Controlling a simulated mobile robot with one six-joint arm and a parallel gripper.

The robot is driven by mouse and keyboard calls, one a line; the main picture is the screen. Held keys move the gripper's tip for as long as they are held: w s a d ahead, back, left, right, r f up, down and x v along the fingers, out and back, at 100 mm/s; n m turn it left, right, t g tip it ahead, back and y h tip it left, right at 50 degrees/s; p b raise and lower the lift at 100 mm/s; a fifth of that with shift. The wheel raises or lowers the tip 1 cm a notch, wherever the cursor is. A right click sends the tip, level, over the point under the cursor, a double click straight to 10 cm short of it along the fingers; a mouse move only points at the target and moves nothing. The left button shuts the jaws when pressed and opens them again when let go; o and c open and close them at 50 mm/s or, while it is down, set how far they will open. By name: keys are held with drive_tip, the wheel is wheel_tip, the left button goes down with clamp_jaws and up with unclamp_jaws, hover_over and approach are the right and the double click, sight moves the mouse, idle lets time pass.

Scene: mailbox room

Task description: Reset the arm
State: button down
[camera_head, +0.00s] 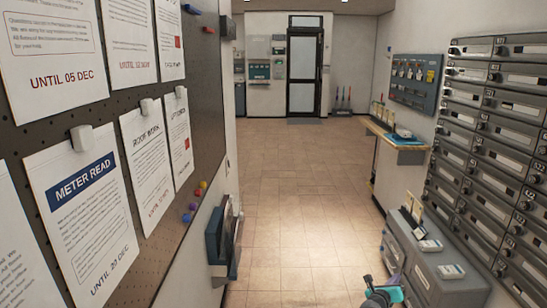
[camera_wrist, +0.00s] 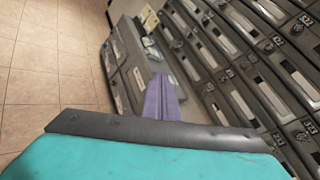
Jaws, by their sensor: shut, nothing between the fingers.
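My gripper (camera_wrist: 160,98) shows in the wrist view as two purple fingers pressed together, shut with nothing between them. Its dark edge and teal body fill the bottom of that view. In the head view my gripper (camera_head: 392,284) is low at the right of centre, small and partly cut off by the bottom edge. It is in front of the grey cabinet (camera_head: 436,271), with floor to its left. I cannot tell whether it touches the cabinet.
Grey mailboxes (camera_head: 485,150) line the right wall. A wooden shelf (camera_head: 392,137) juts out beyond the cabinet. A pegboard with notices (camera_head: 85,210) and a wall-mounted holder (camera_head: 222,240) are on the left. The tiled floor (camera_head: 290,190) is clear toward the dark door (camera_head: 304,72).

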drive_tip(key=s+a+f+n+t+y, duration=0.1)
drive_tip(key=a+f+n+y, duration=0.45)
drive_tip(key=a, duration=0.55)
drive_tip(key=s+a+f+n+y, duration=0.1)
drive_tip(key=a+f+n+y, duration=0.2)
drive_tip(key=a+f+n, duration=0.5)
drive_tip(key=s+a+f+n+g+y, duration=0.2)
drive_tip(key=s+a+f+n, duration=0.1)
drive_tip(key=s+a+f, duration=0.4)
drive_tip(key=s+a+f+n+g+y, duration=0.2)
drive_tip(key=s+a+f+n, duration=0.15)
drive_tip(key=a, duration=0.55)
drive_tip(key=s+a+f+n+g+y, duration=0.1)
drive_tip(key=s+a+f+n+g, duration=0.25)
drive_tip(key=s, duration=0.55)
drive_tip(key=s+a+f+n+g, duration=0.25)
drive_tip(key=s+f+n, duration=0.25)
drive_tip(key=s, duration=0.3)
drive_tip(key=s+d+r+n+g+h, duration=0.1)
drive_tip(key=s+d+n+g, duration=0.1)
drive_tip(key=s+n, duration=0.3)
drive_tip(key=s+d+r+n+g+h, duration=0.1)
drive_tip(key=s+n+g, duration=0.4)
drive_tip(key=s, duration=0.7)
drive_tip(key=shift+s+d+r, duration=0.4)
drive_tip(key=shift+d+r, duration=0.1)
drive_tip(key=shift+d, duration=0.6)
drive_tip(key=shift+d, duration=0.1)
